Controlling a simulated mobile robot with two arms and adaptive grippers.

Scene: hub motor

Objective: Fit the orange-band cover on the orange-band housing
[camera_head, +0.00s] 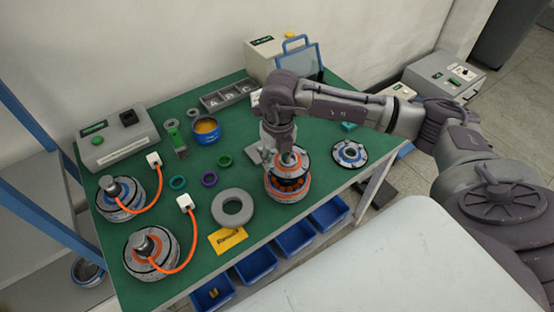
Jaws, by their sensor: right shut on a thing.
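The orange-band housing (288,198) stands near the front edge of the green table, with copper-coloured windings showing inside. The orange-band cover (297,160) is over it, and the windings show in a gap between the two. My right gripper (268,154) comes down from above and is shut on the cover at its left side. The fingertips and part of the cover are hard to make out behind the gripper. My left gripper is out of view.
A blue-band cover (349,154) lies right of the housing. Two motors with orange cables (150,252) stand further left. Blue bins (295,238) hang below the front edge.

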